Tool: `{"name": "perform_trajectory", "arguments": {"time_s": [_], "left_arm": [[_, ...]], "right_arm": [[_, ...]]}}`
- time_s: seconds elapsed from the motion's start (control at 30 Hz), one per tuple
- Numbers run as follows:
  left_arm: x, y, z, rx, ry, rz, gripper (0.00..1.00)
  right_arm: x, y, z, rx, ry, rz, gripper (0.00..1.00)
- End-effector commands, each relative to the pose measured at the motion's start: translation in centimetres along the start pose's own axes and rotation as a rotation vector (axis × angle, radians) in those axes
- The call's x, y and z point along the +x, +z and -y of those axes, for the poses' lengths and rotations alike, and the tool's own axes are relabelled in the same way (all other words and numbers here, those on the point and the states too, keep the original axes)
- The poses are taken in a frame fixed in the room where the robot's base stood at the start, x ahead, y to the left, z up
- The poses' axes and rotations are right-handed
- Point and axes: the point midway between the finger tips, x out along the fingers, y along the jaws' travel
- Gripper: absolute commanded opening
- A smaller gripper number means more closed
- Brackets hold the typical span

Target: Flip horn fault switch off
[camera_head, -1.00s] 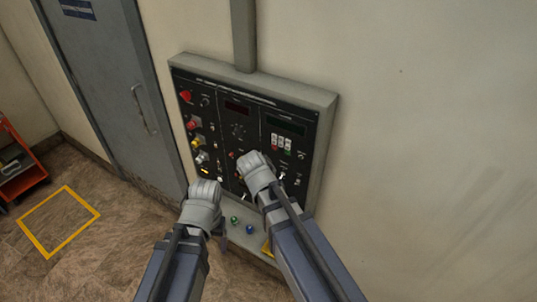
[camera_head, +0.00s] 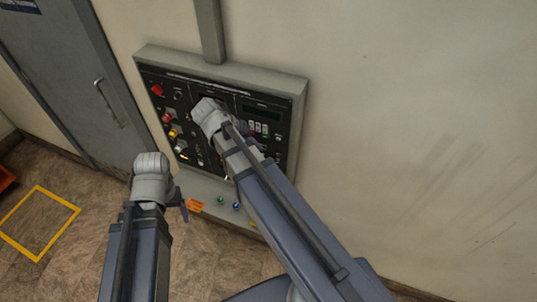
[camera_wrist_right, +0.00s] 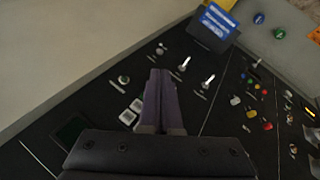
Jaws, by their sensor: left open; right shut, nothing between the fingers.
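The black control panel (camera_head: 267,150) in its grey frame hangs on the wall. Several silver toggle switches show in the right wrist view, among them one toggle (camera_wrist_right: 184,65) and another (camera_wrist_right: 207,83). The labels are too small to read, so I cannot tell which is the horn fault switch. My right gripper (camera_head: 208,113) is in front of the panel's upper middle and hides part of it. In the right wrist view its fingers (camera_wrist_right: 158,98) are shut and empty, pointing toward the toggles. My left gripper (camera_head: 170,192) is open and empty, left of the panel's lower edge.
Red and yellow knobs line the panel's left side. A grey door (camera_head: 75,75) stands at the left.

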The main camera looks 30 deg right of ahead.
Motion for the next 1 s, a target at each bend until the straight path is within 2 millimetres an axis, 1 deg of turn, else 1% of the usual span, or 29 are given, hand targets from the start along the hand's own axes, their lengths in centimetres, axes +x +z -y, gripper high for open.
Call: {"name": "perform_trajectory", "arguments": {"time_s": [0.07, 0.17, 0.4, 0.6, 0.8, 1.0], "left_arm": [[0.3, 0.0, 0.0, 0.001, 0.0, 0.0, 0.78], [1.2, -0.1, -0.1, 0.005, -0.001, 0.0, 0.78], [4.5, -0.3, -0.4, 0.024, -0.003, -0.001, 0.78], [6.8, -0.5, -0.5, 0.039, -0.004, -0.002, 0.78], [8.0, -0.5, -0.6, 0.038, -0.004, -0.003, 0.78], [8.3, -0.6, -0.7, 0.038, -0.004, -0.003, 0.78]], "right_arm": [[0.3, 0.0, 0.1, 0.0, 0.0, 0.0, 0.0], [1.3, 0.1, 0.2, 0.0, -0.001, 0.0, 0.0], [5.2, 0.2, 0.3, 0.001, 0.0, 0.001, 0.0], [8.0, 0.2, 0.3, 0.0, 0.0, 0.0, 0.0], [9.6, 0.1, 0.1, -0.001, 0.0, 0.0, 0.0], [10.0, 0.0, 0.0, -0.001, 0.0, -0.001, 0.0]]}}
